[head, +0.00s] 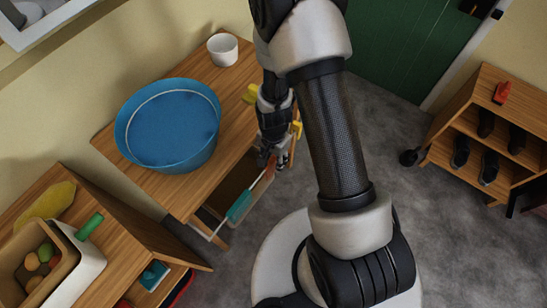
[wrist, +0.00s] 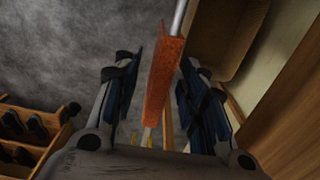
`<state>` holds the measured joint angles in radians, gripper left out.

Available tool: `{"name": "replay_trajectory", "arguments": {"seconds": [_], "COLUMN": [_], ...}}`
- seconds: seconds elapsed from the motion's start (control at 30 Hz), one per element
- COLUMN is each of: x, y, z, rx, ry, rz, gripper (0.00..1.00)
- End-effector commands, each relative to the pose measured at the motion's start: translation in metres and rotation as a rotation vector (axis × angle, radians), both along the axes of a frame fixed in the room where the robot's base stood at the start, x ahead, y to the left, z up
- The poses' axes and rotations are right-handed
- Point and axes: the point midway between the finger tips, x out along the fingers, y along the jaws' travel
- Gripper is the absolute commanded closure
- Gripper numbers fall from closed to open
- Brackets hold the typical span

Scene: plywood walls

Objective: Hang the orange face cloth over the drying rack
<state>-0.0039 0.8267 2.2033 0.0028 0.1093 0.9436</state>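The orange face cloth (wrist: 164,78) shows in the wrist view as a narrow folded strip, and it appears to lie over a thin pale rail (wrist: 179,18). That rail, part of the drying rack, also shows in the head view (head: 217,231) along the front of the wooden table. My gripper (head: 277,160) is at the rail, beyond a teal cloth (head: 240,207) that hangs on it. In the wrist view my gripper (wrist: 163,75) is open, with its two fingers apart on either side of the orange cloth and gaps visible. In the head view my gripper mostly hides the orange cloth.
A blue basin (head: 168,125) and a white cup (head: 223,49) stand on the wooden table (head: 190,195). A shelf with shoes (head: 470,125) stands at the right. A lower wooden cabinet (head: 130,235) is at the left.

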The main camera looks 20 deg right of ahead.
Motion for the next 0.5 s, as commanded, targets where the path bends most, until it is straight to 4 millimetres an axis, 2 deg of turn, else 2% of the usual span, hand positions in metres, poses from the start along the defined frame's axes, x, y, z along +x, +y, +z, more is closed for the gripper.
{"name": "replay_trajectory", "arguments": {"seconds": [0.17,0.27,0.5], "x": [0.0,0.001,0.002], "y": [0.0,0.0,0.0], "z": [0.001,0.009,0.054], "rx": [0.0,0.0,0.0], "ry": [0.0,-0.003,-0.007], "rz": [0.0,0.0,0.0], "gripper": [0.61,0.61,0.61]}}
